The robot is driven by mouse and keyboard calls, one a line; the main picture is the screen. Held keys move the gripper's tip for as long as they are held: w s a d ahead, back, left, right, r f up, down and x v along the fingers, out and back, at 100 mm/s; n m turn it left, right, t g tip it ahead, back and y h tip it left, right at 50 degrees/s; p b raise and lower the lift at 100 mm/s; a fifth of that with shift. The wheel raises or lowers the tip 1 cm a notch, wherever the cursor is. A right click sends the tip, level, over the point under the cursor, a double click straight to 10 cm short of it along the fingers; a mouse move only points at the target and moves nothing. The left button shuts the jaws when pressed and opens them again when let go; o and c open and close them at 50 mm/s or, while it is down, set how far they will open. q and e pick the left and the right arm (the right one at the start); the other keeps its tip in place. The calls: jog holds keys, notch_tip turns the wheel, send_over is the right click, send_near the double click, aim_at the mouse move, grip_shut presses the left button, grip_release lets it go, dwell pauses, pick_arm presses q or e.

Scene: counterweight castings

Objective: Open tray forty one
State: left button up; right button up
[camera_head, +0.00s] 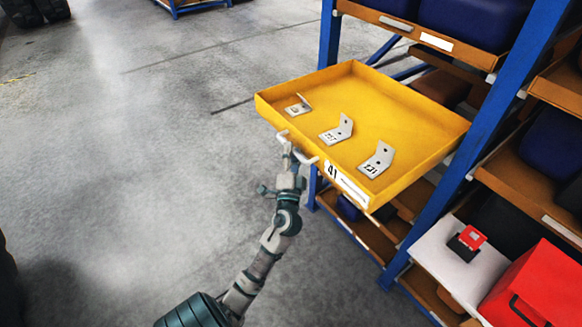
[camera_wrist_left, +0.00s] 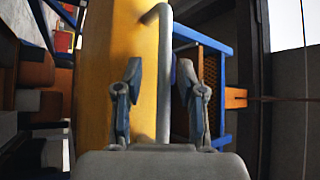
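The yellow tray (camera_head: 400,110), marked 41 on its front label (camera_head: 346,184), stands far out of the blue rack. Three metal angle brackets lie in it: one at the left (camera_head: 298,105), one in the middle (camera_head: 337,130) and one at the right (camera_head: 377,160). The tray's pale handle (camera_head: 311,159) sticks out from its front; it also shows in the left wrist view (camera_wrist_left: 164,60). My left gripper (camera_head: 288,147) is at the handle. In the left wrist view its two fingers (camera_wrist_left: 158,68) stand apart on either side of the handle bar, with gaps visible. My right gripper is out of view.
The blue rack upright (camera_head: 475,130) stands right of the tray. Lower right, a white surface (camera_head: 445,262) holds a small red-and-black object (camera_head: 467,241) beside a red case (camera_head: 538,290). Dark blue bins fill the upper shelf.

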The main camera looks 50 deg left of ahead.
pick_arm(q)
jog(key=v, duration=1.1)
jog(key=shift+w+a+f, duration=0.1)
jog(key=shift+w+f, duration=0.05)
jog(key=shift+f, duration=0.05)
